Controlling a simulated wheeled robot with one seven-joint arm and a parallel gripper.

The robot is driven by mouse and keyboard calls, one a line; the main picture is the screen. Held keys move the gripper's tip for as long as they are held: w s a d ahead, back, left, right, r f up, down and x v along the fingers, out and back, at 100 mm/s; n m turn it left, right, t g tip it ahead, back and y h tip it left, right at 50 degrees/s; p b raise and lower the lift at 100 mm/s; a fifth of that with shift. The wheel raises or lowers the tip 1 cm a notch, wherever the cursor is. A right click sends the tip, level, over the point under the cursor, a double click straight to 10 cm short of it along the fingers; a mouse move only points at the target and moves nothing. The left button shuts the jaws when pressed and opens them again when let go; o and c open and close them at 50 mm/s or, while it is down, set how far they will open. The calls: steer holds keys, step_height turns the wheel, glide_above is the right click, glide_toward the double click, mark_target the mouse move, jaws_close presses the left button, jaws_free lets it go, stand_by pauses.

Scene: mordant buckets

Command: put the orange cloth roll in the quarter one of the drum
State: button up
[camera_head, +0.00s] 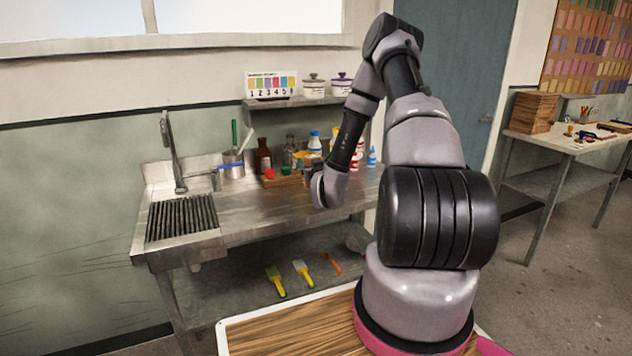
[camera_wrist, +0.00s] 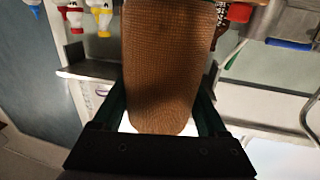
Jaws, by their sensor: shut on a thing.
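A brown-orange, woven-looking roll (camera_wrist: 168,60) fills the middle of the wrist view, between the two dark fingers of my gripper (camera_wrist: 162,108). My gripper is shut on it. In the head view my gripper (camera_head: 309,183) is small and partly hidden by my wrist, above the front right part of the steel bench. The roll cannot be made out clearly there. No drum with quarters can be made out in either view.
The steel bench (camera_head: 245,212) has a drain grid (camera_head: 183,218) at left and a metal pot (camera_head: 232,166) at the back. Bottles (camera_head: 263,157) crowd the rear. Brushes (camera_head: 275,281) lie on the lower shelf. The bench's middle front is clear. A side table (camera_head: 560,143) stands at right.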

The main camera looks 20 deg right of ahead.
steer(key=shift+a+f, duration=0.1)
steer(key=shift+f, duration=2.6)
steer(key=shift+f, duration=0.15)
steer(key=o, duration=1.4)
